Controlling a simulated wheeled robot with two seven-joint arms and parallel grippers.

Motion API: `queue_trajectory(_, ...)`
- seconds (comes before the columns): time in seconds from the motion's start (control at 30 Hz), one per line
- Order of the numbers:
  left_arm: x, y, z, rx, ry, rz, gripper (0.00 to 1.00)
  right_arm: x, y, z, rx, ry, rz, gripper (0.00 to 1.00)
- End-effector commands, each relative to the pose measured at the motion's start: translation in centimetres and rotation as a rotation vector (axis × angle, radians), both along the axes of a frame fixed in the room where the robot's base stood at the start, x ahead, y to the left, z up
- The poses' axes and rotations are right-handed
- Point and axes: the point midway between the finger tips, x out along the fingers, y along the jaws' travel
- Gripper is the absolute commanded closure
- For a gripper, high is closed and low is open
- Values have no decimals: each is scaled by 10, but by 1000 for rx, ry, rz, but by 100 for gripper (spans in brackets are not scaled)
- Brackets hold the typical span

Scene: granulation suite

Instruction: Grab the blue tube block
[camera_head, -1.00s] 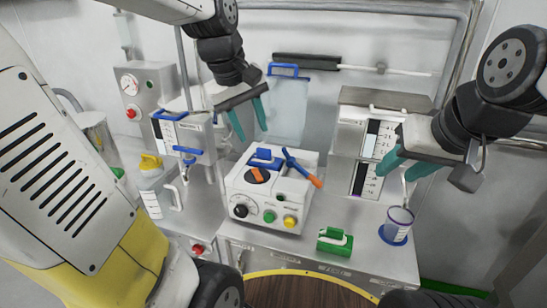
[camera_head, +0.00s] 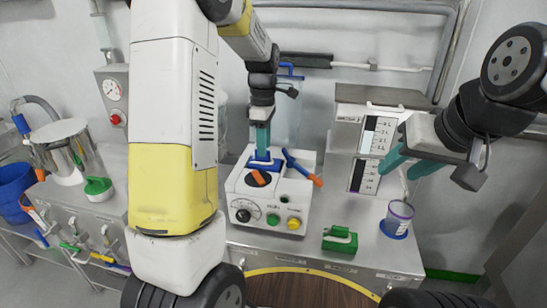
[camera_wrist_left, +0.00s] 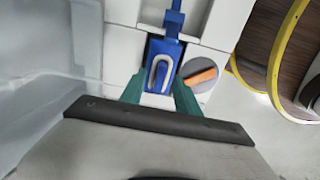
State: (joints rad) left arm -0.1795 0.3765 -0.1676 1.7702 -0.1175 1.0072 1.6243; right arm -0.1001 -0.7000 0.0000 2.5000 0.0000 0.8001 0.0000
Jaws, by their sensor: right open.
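The blue tube block (camera_head: 262,163) sits on top of the white machine (camera_head: 240,185). In the left wrist view the blue block (camera_wrist_left: 161,62) carries a pale looped tube. My left gripper (camera_head: 262,146) points down at the block from above. In the wrist view the teal fingers of my left gripper (camera_wrist_left: 159,82) stand on either side of the block, very close to it. I cannot tell whether they press on it. My right gripper (camera_head: 393,163) is open and empty at the right, above the bench and apart from the block.
A blue lever with an orange end (camera_head: 303,168) stands close to the block's right, and an orange knob (camera_head: 258,177) in front of it. A green block (camera_head: 340,239) and a purple-rimmed cup (camera_head: 398,217) are on the bench at right. A steel pot (camera_head: 66,150) stands at left.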

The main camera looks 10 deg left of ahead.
Motion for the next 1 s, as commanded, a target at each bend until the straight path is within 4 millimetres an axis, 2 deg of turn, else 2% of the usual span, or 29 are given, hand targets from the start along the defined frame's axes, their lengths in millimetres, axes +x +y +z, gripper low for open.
queue_trajectory(0.1, -1, 0, -18, 0, 2, -1, 62, 0, 0, 0, 0, 0, 0, 58)
queue_trajectory(0.2, -1, 0, -26, 0, 0, -1, 62, 0, 0, 0, 0, 0, 0, 58)
queue_trajectory(0.43, -1, 0, -28, 0, -1, -1, 62, 0, 0, 0, 0, 0, 0, 58)
queue_trajectory(0.47, -1, 0, -28, 0, -1, -1, 64, 0, 0, 0, 0, 0, 0, 58)
queue_trajectory(0.6, -1, 0, -28, -1, -1, -1, 91, 0, 0, 0, 0, 0, 0, 58)
queue_trajectory(0.67, -1, 0, -28, -1, -1, -1, 100, 0, 0, 0, 0, 0, 0, 58)
queue_trajectory(1.0, 0, 0, -27, -1, -2, -1, 100, 0, 0, 0, 0, 0, 0, 58)
